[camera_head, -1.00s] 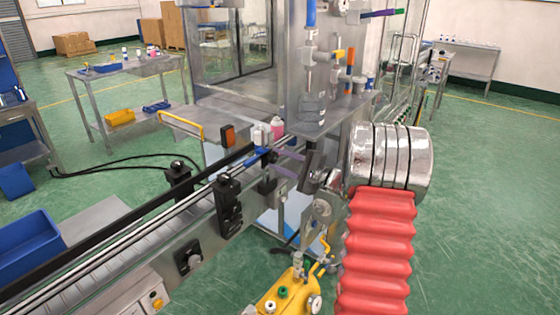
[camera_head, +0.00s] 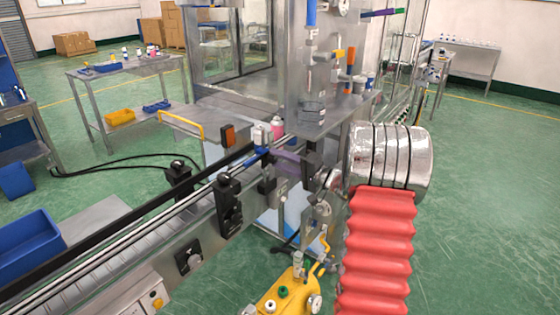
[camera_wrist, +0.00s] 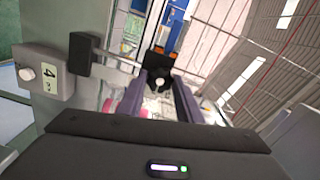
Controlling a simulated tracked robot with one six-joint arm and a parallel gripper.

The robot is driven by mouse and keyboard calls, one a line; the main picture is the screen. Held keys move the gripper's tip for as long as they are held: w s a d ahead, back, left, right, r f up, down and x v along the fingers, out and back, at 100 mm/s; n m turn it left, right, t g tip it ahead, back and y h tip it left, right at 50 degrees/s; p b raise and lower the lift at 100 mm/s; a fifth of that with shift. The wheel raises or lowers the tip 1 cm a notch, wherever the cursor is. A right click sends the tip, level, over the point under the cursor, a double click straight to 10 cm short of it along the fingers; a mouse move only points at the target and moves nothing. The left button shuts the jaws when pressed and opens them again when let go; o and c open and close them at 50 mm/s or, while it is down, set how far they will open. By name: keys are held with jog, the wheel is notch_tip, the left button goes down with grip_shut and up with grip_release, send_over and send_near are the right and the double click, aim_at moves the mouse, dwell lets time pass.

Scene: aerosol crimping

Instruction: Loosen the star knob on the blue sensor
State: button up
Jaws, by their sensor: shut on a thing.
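My gripper (camera_wrist: 158,94) has dark jaws with purple sides. In the wrist view they close on a small dark knob (camera_wrist: 160,84) with a pale round centre, in front of a black block; this seems to be the star knob. In the head view my gripper (camera_head: 285,157) reaches left to the conveyor rail. The blue sensor (camera_head: 262,150) shows there as a small blue piece at the rail, just left of the jaws. The knob itself is hidden or too small to tell in the head view.
A grey box marked 4 (camera_wrist: 45,76), with a pale knob, stands left in the wrist view. A white-and-blue piece (camera_head: 262,134) and a pink bottle (camera_head: 278,128) are close behind the jaws. The machine's steel shelf (camera_head: 335,112) is near my wrist. A yellow unit (camera_head: 285,294) stands below.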

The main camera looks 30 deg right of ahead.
jog(key=shift+a, duration=0.2)
jog(key=o, duration=1)
jog(key=shift+d, duration=0.1)
jog(key=shift+o, duration=0.2)
jog(key=v, duration=1.3)
jog(key=shift+s+d, duration=0.15)
jog(key=shift+s, duration=0.2)
